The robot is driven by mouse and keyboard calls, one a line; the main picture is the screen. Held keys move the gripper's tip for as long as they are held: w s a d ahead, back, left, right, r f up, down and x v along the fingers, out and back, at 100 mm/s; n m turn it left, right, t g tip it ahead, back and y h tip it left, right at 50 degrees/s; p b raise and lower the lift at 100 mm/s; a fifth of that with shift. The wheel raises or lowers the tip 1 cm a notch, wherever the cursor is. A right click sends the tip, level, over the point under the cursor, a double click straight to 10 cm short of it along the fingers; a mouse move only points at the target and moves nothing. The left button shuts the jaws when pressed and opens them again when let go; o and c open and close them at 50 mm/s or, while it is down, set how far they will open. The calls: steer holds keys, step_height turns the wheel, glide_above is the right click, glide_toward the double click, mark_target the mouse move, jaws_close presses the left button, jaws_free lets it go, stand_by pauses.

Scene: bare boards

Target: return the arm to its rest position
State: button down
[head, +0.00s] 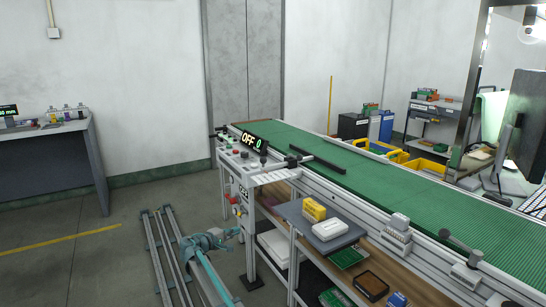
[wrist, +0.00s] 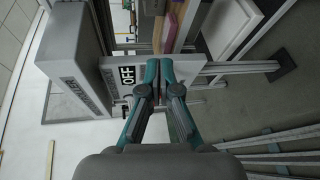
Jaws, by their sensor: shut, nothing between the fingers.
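My gripper (wrist: 161,72) shows in the wrist view, its grey and teal fingers closed together with nothing between them. In that view its tips are in front of a light panel with a black "OFF" label (wrist: 126,75). The nearby parts of the workstation frame lie beyond the fingers; I cannot tell whether the tips touch anything. In the head view, my teal and grey arm (head: 205,262) is low at the lower middle, left of the conveyor's near end. The gripper's fingers are too small to make out there.
A green conveyor (head: 400,190) with a control panel (head: 237,155) stands right of my arm. A shelf (head: 318,238) holding boxes and circuit boards juts out below it. A grey bench (head: 45,160) stands at the left. The floor (head: 100,215) between bench and rails is clear.

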steer(key=s+d+f+m+g+b, duration=0.15)
steer(key=s+d+f+g, duration=0.25)
steer(key=s+d+f, duration=0.45)
steer(key=s+d+f+m+g, duration=0.2)
steer(key=s+d+f+g, duration=0.35)
steer(key=s+f, duration=0.6)
steer(key=s+d+f+m+g+b, duration=0.15)
steer(key=s+d+f+g, duration=0.25)
steer(key=s+d+f, duration=0.65)
steer(key=s+d+f+m+g+y+b, duration=0.1)
steer(key=s+d+f+g+y, duration=0.15)
steer(key=s, duration=0.85)
steer(key=s+d+f+m+g+y+b, duration=0.1)
steer(key=s+d+f+m+g, duration=0.15)
steer(key=s, duration=0.95)
steer(key=s+d+f+m+g+y+b, duration=0.1)
steer(key=s+d+g+y+b, duration=0.2)
steer(key=s, duration=1)
steer(key=s+f+m+g+y+b, duration=0.2)
steer(key=s+g+y, duration=0.15)
steer(key=s, duration=0.85)
steer(key=w+r+t+p, duration=0.2)
steer(key=r+p, duration=0.6)
steer(key=p, duration=0.7)
steer(key=w+r+t+p, duration=0.2)
steer(key=r+t+p, duration=0.2)
steer(key=r+p, duration=0.4)
steer(key=p, duration=0.7)
steer(key=shift+d+r, duration=0.25)
steer(key=shift+r, duration=0.1)
